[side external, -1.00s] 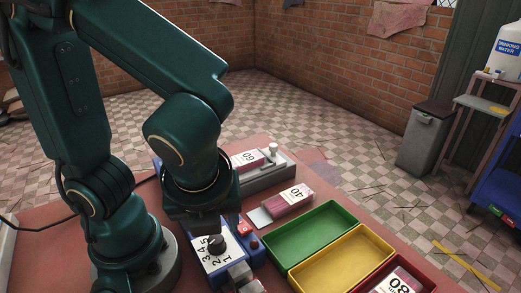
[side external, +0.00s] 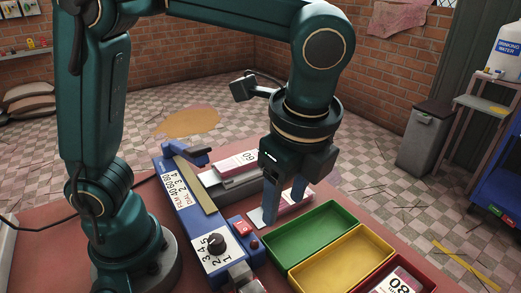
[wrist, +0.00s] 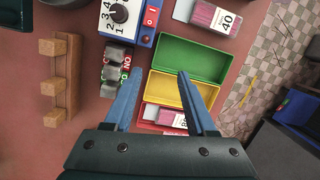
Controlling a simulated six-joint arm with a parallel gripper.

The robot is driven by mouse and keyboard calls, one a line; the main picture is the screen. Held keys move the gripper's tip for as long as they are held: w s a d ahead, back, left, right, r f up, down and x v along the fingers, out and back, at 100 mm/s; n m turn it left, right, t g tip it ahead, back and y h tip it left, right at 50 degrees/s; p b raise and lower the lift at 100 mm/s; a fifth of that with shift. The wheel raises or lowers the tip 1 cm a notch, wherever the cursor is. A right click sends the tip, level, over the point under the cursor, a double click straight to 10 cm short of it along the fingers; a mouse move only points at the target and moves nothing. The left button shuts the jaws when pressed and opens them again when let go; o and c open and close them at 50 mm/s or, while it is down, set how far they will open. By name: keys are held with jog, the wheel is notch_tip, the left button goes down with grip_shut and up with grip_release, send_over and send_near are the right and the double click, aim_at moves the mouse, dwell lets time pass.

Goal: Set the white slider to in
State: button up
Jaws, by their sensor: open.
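The grey block (side external: 240,181) at the back of the bench carries a pink-and-white box marked 60 (side external: 238,161). The white knob that stood at its right end, apparently the white slider, is hidden behind my gripper and wrist, so its position cannot be seen. My gripper (side external: 284,204) points down, open and empty, in front of that block and over the area of the box marked 40 (side external: 291,199). In the wrist view my gripper (wrist: 160,75) has its fingers spread, with trays below and nothing between them. The white slider is not in the wrist view.
A blue console with a black dial (side external: 216,243) and a red switch (side external: 243,228) lies left of my gripper. Green (side external: 300,254), yellow (side external: 388,246) and red trays sit in front. Wooden pegs (wrist: 58,82) show left in the wrist view.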

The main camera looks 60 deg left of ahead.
jog(key=w+a+n+h, duration=0.2)
jog(key=w+a+n, duration=0.65)
jog(key=w, duration=0.45)
jog(key=a+f+n, duration=0.1)
jog(key=a, duration=0.4)
jog(key=w+a+f+n, duration=0.1)
jog(key=a+n, duration=0.1)
jog(key=a, duration=0.3)
jog(key=w+a+f+n, duration=0.1)
jog(key=a, duration=0.4)
jog(key=shift+w+a+g, duration=0.1)
jog(key=shift+g, duration=0.2)
jog(key=shift+a, duration=0.25)
jog(key=shift+f, duration=2.55)
grip_shut()
